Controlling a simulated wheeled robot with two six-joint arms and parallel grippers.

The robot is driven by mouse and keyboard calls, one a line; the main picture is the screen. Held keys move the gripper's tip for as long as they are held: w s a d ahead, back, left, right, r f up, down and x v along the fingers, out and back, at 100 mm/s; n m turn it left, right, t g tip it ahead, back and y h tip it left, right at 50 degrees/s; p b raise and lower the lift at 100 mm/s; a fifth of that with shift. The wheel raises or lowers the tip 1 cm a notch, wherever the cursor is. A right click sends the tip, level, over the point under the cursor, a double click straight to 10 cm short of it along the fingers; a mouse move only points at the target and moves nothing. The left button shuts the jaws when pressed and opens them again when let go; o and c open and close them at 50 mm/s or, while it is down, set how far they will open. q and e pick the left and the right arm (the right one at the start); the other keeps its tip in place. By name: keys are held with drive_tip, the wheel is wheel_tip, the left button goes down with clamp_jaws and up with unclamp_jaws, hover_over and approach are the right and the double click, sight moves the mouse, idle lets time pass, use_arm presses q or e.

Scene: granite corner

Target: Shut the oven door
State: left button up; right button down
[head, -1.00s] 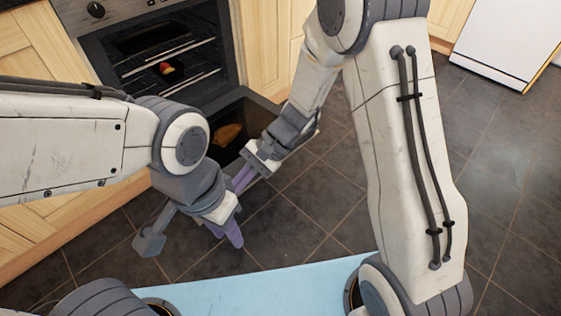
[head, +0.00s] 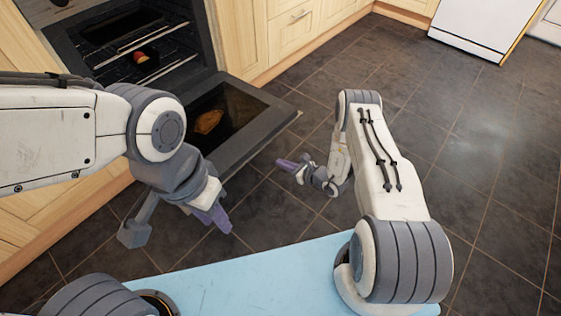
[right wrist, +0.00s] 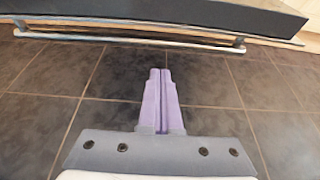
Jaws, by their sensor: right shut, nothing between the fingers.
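The oven (head: 185,62) stands at the upper left in the head view, its door (head: 262,128) hanging open and folded down, dark glass facing up. In the right wrist view the door's dark edge (right wrist: 160,17) and its long bar handle (right wrist: 130,40) cross the top. My right gripper (head: 284,164) is shut and empty, over the floor in front of the door; its purple fingers (right wrist: 160,70) point toward the handle with a gap between. My left gripper (head: 222,222) hangs in front of the door, apart from it; its finger opening is unclear.
A reddish food item (head: 141,57) sits on a rack inside the oven. Wooden cabinets (head: 290,25) flank the oven. A white appliance (head: 480,25) stands at the far right. Dark tiled floor (head: 480,150) is free to the right of the door.

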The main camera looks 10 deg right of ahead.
drive_tip(key=b+x, duration=0.3)
drive_tip(key=x, duration=0.5)
wheel_tip(320, 180, up, 4)
drive_tip(key=shift+s+r, duration=0.1)
drive_tip(key=shift+s, duration=0.05)
drive_tip(key=shift+d, duration=0.1)
